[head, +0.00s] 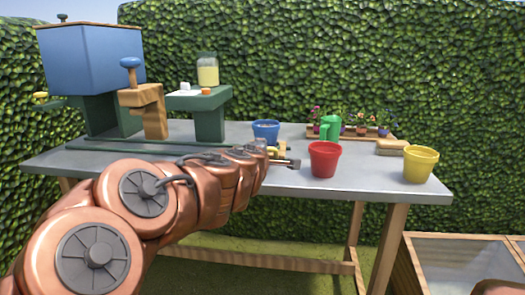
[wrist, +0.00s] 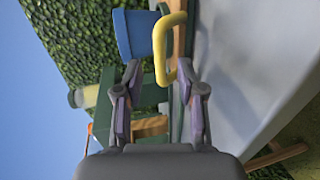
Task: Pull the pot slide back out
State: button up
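A blue pot (head: 265,129) stands at the right end of the green machine's base; in the wrist view the pot (wrist: 137,38) appears turned sideways. It seems to sit on the pot slide, a brown strip (wrist: 181,38) beneath it. A yellow loop handle (wrist: 160,52) sticks out from the slide toward my gripper. My gripper (wrist: 160,88) is open and empty. The handle's near end is at the fingertips, close to the right finger in the wrist view; I cannot tell if they touch. In the head view my arm partly hides the slide and handle.
The blue hopper (head: 92,60) and green stand (head: 208,118) are on the left. A red pot (head: 324,159) stands just right of my gripper. A yellow pot (head: 420,164), a green watering can (head: 329,127) and a flower tray (head: 350,136) are farther right on the grey table (head: 375,182).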

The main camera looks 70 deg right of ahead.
jog(key=v, duration=0.7)
jog(key=shift+s, duration=0.1)
dwell(0.5)
